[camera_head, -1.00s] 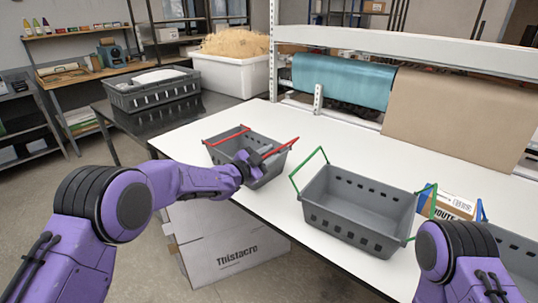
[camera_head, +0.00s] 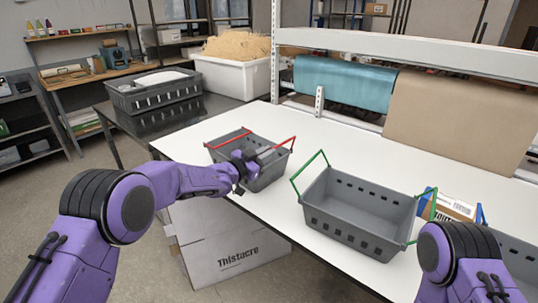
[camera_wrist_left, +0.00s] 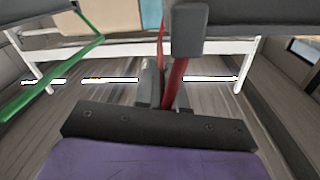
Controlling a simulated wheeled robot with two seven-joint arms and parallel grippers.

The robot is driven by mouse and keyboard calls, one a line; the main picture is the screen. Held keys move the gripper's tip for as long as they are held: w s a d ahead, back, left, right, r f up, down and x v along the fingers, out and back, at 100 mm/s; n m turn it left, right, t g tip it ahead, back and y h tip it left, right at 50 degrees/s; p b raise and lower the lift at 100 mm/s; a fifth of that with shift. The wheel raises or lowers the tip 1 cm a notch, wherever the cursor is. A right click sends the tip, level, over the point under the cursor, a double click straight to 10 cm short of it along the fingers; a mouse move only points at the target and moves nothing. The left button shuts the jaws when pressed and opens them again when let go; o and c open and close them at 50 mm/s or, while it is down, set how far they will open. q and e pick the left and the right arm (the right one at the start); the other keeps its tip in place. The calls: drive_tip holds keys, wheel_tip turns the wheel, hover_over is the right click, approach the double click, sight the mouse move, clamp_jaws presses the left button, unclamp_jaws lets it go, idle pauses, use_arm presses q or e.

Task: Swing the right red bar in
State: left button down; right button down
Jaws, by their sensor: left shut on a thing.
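A grey basket (camera_head: 228,146) with two red bars stands on the white table at its far left end. The left red bar (camera_head: 228,139) lies along the basket's left side. The right red bar (camera_head: 284,144) stands out above the basket's right side. My left gripper (camera_head: 263,154) is at this bar, over the basket's near right part. In the left wrist view the red bar (camera_wrist_left: 176,84) runs between the dark fingers, and the gripper is shut on it. My right arm shows at the lower right, but its gripper is out of view.
A grey basket with green bars (camera_head: 350,228) stands to the right on the white table (camera_head: 220,124). A cardboard box (camera_head: 452,208) and another grey basket (camera_head: 515,262) are further right. The table behind the baskets is clear.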

use_arm(q)
drive_tip(key=shift+w+a+f+n+p, duration=0.1)
drive_tip(key=shift+w+a+n+p, duration=0.15)
drive_tip(key=shift+n, duration=0.4)
drive_tip(key=shift+w+a+f+n+p, duration=0.15)
drive_tip(key=shift+a+n, duration=0.15)
drive_tip(key=shift+n, duration=0.35)
drive_tip(key=shift+r, duration=0.1)
drive_tip(key=c, duration=1.2)
unclamp_jaws()
drive_tip(key=shift+a, duration=0.1)
drive_tip(key=shift+b+v, duration=2.1)
drive_tip(key=shift+v, duration=3.1)
